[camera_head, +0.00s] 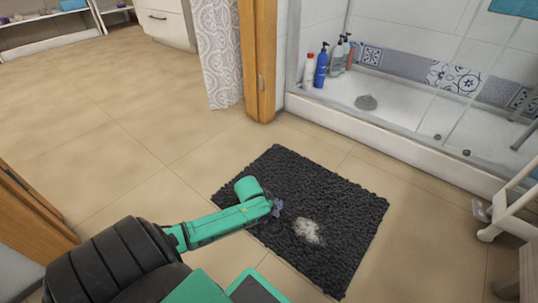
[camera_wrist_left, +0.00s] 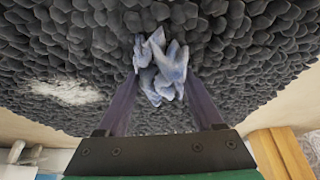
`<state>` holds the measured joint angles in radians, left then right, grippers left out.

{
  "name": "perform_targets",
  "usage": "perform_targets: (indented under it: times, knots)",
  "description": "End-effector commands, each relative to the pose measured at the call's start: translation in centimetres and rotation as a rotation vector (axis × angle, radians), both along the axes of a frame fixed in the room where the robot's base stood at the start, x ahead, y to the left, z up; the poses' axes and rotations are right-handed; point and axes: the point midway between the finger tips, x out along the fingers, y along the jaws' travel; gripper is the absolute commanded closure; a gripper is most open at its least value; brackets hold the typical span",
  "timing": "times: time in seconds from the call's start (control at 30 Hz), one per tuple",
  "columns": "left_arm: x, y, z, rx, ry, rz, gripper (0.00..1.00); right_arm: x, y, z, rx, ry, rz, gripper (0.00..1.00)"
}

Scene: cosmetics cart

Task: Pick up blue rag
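The blue rag (camera_wrist_left: 162,70) is a small crumpled, pale blue-grey cloth. It sits between the two fingertips of my left gripper (camera_wrist_left: 162,75) in the left wrist view, over the dark mat. The fingers are apart, one on each side of the rag, and the rag spans most of the gap. In the head view, the rag (camera_head: 277,207) shows at the end of my left gripper (camera_head: 270,206), partly hidden by it. I cannot tell whether the rag touches the mat. My right gripper is not in view.
A dark pebbled mat (camera_head: 345,205) lies on the beige tile floor. A whitish patch (camera_head: 307,231) is on the mat. A shower tray (camera_head: 400,110) with several bottles (camera_head: 321,68) is behind. A white cart (camera_head: 510,210) stands at the right. Open floor lies left.

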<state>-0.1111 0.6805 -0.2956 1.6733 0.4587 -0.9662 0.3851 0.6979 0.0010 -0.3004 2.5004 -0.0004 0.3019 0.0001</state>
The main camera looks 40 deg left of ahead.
Motion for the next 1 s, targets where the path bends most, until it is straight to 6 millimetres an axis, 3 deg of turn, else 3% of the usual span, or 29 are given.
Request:
perform_targets:
  times: [0.37,0.53,0.67,0.8,1.0]
  knots:
    - [0.0,0.0,0.2,0.000,0.000,0.000,0.84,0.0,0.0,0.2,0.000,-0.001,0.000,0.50]
    - [0.0,0.0,2.1,0.000,-0.001,0.000,0.84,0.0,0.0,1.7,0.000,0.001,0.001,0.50]
    - [0.0,0.0,5.2,0.000,-0.002,-0.001,0.84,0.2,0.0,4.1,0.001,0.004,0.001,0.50]
    - [0.0,0.0,9.9,0.001,-0.002,-0.001,0.84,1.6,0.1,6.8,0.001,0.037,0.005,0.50]
    - [0.0,0.0,16.5,0.000,-0.001,-0.001,0.84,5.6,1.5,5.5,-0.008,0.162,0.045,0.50]
